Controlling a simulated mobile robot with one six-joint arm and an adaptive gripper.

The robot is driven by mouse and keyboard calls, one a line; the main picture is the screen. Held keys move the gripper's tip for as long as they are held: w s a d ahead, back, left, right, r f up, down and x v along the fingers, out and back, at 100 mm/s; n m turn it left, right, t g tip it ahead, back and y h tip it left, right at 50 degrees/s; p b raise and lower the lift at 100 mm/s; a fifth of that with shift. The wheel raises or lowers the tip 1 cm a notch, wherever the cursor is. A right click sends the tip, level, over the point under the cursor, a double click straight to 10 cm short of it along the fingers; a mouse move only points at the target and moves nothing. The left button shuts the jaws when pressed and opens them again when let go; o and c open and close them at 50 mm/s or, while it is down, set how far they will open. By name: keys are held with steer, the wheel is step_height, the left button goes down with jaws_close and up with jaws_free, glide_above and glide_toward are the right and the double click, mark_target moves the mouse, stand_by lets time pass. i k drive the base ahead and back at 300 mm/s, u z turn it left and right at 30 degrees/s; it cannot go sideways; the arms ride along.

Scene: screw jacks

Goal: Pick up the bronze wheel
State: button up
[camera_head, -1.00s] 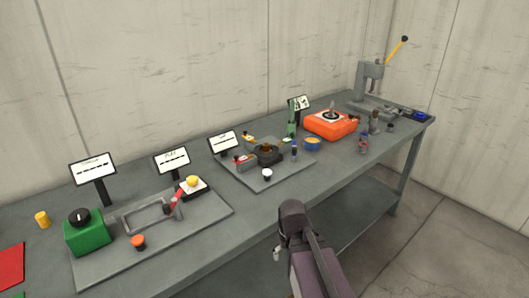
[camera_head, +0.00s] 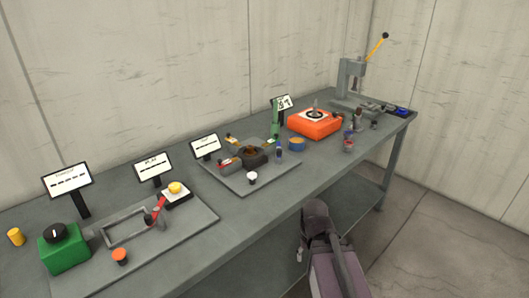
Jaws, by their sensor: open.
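A bronze-coloured round piece (camera_head: 252,151) shows at the middle of the bench, inside a dark round holder (camera_head: 257,160) on a grey plate (camera_head: 240,181). It is small here, and I cannot tell for sure that it is the bronze wheel. A blue bowl-like ring with an orange-brown inside (camera_head: 297,144) stands to its right. My arm shows at the bottom right, in front of the bench edge and apart from these things. My gripper's fingers cannot be made out.
A green box with a black knob (camera_head: 64,248), an orange knob (camera_head: 120,256) and a yellow button (camera_head: 175,188) stand to the left. An orange box (camera_head: 315,124) and a press with a yellow lever (camera_head: 352,80) stand to the right. The bench front (camera_head: 240,240) is clear.

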mark_target(250, 150)
steer(key=z, duration=0.55)
steer(key=k, duration=1.05)
steer(key=u, duration=0.65)
steer(key=i, duration=1)
